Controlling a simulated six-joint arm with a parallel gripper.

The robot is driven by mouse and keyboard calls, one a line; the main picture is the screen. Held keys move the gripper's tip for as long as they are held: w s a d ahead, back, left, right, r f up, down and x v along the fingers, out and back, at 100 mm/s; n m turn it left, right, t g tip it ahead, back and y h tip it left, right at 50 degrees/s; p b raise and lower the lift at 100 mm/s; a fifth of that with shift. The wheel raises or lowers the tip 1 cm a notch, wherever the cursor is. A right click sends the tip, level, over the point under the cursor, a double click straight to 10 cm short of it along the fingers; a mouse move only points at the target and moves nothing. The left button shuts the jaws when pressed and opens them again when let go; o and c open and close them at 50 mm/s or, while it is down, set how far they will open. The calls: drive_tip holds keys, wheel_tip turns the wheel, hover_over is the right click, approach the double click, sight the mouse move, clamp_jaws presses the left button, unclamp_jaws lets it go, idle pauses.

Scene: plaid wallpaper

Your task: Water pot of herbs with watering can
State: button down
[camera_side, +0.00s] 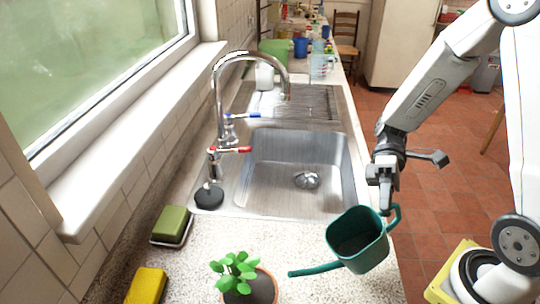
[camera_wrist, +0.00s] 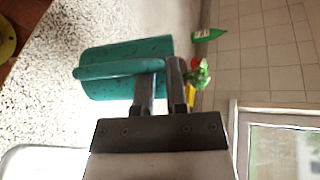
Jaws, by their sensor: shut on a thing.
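The green watering can (camera_side: 357,242) hangs from my gripper (camera_side: 386,200) in the side view, above the front right of the counter. It is tilted, with its spout pointing left toward the pot of herbs (camera_side: 248,285). The spout tip is close to the right of the pot in the picture, and no water shows. My gripper is shut on the can's handle; in the wrist view the fingers (camera_wrist: 164,88) close on the handle of the can (camera_wrist: 125,65). The herbs' leaves (camera_wrist: 201,73) show partly behind the right finger there.
A steel sink (camera_side: 295,170) with a tall tap (camera_side: 217,95) lies behind the can. A green sponge (camera_side: 171,225) and a yellow one (camera_side: 146,287) lie at the left. A green bottle (camera_wrist: 208,35) shows in the wrist view. A window (camera_side: 95,60) is at left.

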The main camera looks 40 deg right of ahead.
drive_tip(key=shift+f, duration=0.1)
drive_tip(key=shift+s+d+f, duration=0.1)
drive_tip(key=shift+d+f, duration=0.3)
drive_tip(key=shift+d+f+y, duration=0.1)
drive_tip(key=shift+f+y, duration=0.1)
drive_tip(key=shift+y, duration=0.1)
drive_tip(key=shift+s+d+f+n+y, duration=0.25)
drive_tip(key=shift+d+f+n+y, duration=0.2)
drive_tip(key=shift+d+f, duration=0.35)
drive_tip(key=shift+s+d+f+n+g+y, duration=0.2)
drive_tip(key=shift+d+n+y, duration=0.2)
drive_tip(key=shift+d, duration=0.15)
drive_tip(key=shift+s+d+f+n+g+y, duration=0.1)
drive_tip(key=shift+d+f+n+y, duration=0.2)
drive_tip(key=shift+d, duration=0.2)
drive_tip(key=shift+s+d+f+n+g+y, duration=0.1)
drive_tip(key=shift+d+f+n+g+y, duration=0.05)
drive_tip(key=shift+d+f+n+y, duration=0.3)
drive_tip(key=shift+s+d+f+n+g+y, duration=0.15)
drive_tip(key=shift+d+f, duration=0.1)
drive_tip(key=shift+f, duration=0.3)
drive_tip(key=shift+w, duration=0.1)
